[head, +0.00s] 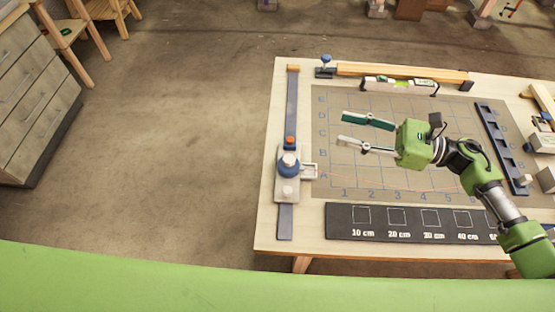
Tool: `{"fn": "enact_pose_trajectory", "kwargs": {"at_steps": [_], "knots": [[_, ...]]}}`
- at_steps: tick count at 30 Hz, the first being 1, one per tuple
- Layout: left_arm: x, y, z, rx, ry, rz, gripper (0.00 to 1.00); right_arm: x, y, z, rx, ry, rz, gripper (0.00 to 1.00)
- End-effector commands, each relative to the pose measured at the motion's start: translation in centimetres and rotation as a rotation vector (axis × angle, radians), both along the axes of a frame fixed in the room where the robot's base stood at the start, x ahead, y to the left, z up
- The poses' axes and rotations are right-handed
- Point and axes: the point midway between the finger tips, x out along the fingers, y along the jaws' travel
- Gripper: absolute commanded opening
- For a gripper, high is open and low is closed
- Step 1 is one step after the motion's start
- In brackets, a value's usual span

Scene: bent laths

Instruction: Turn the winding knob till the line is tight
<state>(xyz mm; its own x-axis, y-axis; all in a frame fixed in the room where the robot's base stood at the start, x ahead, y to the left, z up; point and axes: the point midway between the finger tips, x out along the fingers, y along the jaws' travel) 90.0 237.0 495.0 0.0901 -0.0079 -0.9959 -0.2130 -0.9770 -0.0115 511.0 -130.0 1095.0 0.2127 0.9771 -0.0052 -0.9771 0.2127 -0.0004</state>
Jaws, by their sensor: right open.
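A blue round knob with a pale top (288,161) sits on a fixture on the dark rail (285,222) at the table's left side. A thin, faint reddish line (400,186) runs right from near this fixture across the lower part of the grid mat; I cannot tell how tight it is. My right gripper (355,130) comes in from the right over the mat. Its two fingers, one green and one pale, are spread with nothing between them. It is right of the knob and farther back, apart from it. My left gripper is not in view.
A dark strip with marked squares (380,236) lies along the front of the table. A wooden lath (400,73) and a level (400,86) lie at the back. A dark slotted rail (500,148) stands at the right. Floor left of the table is clear up to a drawer cabinet (35,90).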

Motion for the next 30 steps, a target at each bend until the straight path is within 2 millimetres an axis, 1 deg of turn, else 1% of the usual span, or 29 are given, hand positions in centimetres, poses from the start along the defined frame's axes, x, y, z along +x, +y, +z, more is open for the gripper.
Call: {"fn": "enact_pose_trajectory", "kwargs": {"at_steps": [1,5,10,14,15,18,21,25,27,30], "knots": [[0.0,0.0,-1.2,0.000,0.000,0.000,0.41,0.0,0.0,-1.2,0.000,0.000,-0.001,0.41],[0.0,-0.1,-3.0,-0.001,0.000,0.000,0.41,0.0,0.0,-3.0,0.000,0.001,-0.001,0.41],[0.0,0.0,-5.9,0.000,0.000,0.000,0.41,0.0,0.0,-5.9,0.000,0.001,-0.001,0.41],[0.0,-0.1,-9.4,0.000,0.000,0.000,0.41,0.0,0.0,-9.4,0.000,0.001,0.000,0.41],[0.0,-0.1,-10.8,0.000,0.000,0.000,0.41,0.0,0.0,-10.8,0.000,0.001,0.000,0.41],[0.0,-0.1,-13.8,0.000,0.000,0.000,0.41,0.0,-0.1,-13.8,0.000,0.001,-0.001,0.41],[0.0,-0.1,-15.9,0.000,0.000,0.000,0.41,0.0,-0.1,-15.9,0.000,0.000,-0.001,0.41],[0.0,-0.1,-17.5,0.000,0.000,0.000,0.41,0.0,-0.1,-17.5,0.000,0.000,-0.001,0.41],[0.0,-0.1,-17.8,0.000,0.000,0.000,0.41,0.0,-0.1,-17.8,0.001,0.000,-0.001,0.41],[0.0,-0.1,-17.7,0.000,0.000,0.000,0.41,0.1,0.2,-17.7,0.001,0.000,0.000,0.41]]}}
